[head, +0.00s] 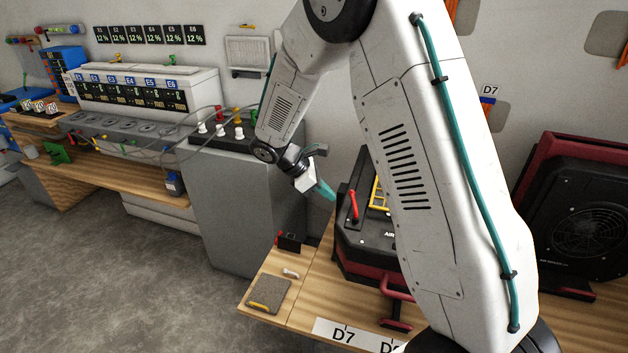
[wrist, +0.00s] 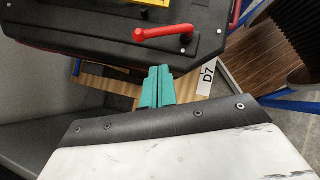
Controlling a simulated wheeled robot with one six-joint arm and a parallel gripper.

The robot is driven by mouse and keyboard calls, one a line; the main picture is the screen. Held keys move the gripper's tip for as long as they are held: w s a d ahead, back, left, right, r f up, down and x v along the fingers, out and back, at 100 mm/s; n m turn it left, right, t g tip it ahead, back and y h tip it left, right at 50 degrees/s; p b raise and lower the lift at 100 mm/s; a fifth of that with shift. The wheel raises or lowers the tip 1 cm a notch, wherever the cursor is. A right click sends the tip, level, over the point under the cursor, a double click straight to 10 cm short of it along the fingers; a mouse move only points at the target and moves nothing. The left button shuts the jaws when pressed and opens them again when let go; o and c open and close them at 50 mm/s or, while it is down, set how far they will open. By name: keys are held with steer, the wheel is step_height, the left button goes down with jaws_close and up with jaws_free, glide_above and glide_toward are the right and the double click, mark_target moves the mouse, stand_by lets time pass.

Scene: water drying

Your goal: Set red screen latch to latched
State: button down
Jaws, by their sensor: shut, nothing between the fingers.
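A red lever (head: 353,206), which looks like the red screen latch, stands on top of a black and dark red machine (head: 362,238) on the wooden bench. In the wrist view the red lever (wrist: 165,32) lies across the black top, with its pivot end at the right. Whether it is latched I cannot tell. My gripper (head: 328,192) has teal fingers, pressed together and empty, a little left of the lever in the head view. In the wrist view my gripper (wrist: 158,72) points toward the machine, short of the lever and apart from it.
A yellow frame (head: 379,194) sits on the machine behind the lever, partly hidden by my arm. A dark red handle (head: 397,287) sticks out in front. A black and red fan unit (head: 585,225) stands at right. A grey cabinet (head: 240,205) stands left of the bench.

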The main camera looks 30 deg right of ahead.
steer(key=shift+s+d+f, duration=0.1)
steer(key=shift+s+d, duration=0.3)
steer(key=shift+d, duration=0.45)
steer(key=shift+s+d+f, duration=0.1)
steer(key=shift+s+d, duration=0.25)
steer(key=shift+d, duration=0.5)
steer(key=shift+d+m+g+y, duration=0.3)
steer(key=shift+d+m+g, duration=0.1)
steer(key=shift+m, duration=0.3)
steer(key=d+m, duration=0.1)
steer(key=d+m+g+y, duration=0.1)
steer(key=m, duration=0.1)
steer(key=shift+r+g+y, duration=0.1)
steer(key=shift+g+y, duration=0.2)
steer(key=m, duration=0.1)
steer(key=d+m+y, duration=0.1)
steer(key=m, duration=0.1)
steer(key=shift+s+d+g+y, duration=0.1)
steer(key=shift+s+g+y, duration=0.2)
steer(key=shift+g, duration=0.1)
steer(key=shift+s+d+r+m+y, duration=0.1)
steer(key=shift+s+d+m+y, duration=0.2)
steer(key=shift+m+y, duration=0.35)
steer(key=shift+s+d+m+y, duration=0.2)
steer(key=shift+d+m+y, duration=0.15)
steer(key=shift+m, duration=0.5)
